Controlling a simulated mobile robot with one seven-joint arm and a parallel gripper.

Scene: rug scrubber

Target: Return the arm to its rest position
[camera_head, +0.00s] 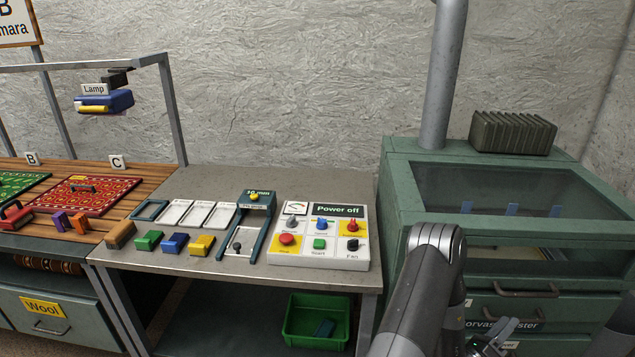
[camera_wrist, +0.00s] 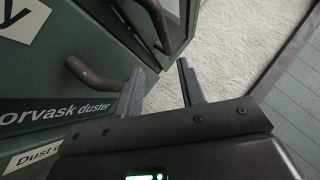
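My gripper (camera_head: 497,338) is low at the right of the head view, in front of the green duster cabinet (camera_head: 402,185) and its drawers. My dark grey arm rises from the bottom edge beside it. In the wrist view my gripper (camera_wrist: 156,84) has its two fingers apart with nothing between them. The fingertips are near a brown drawer handle (camera_wrist: 98,78) on the cabinet front. I cannot tell whether the left finger touches it.
A bench with a control panel (camera_head: 318,255) reading "Power off" and several coloured blocks stands left of the cabinet. A green bin (camera_head: 317,338) sits below. The cabinet has a glass-topped hood (camera_head: 500,190) and a grey pipe (camera_head: 443,80). Pale floor (camera_wrist: 235,50) shows beyond my fingers.

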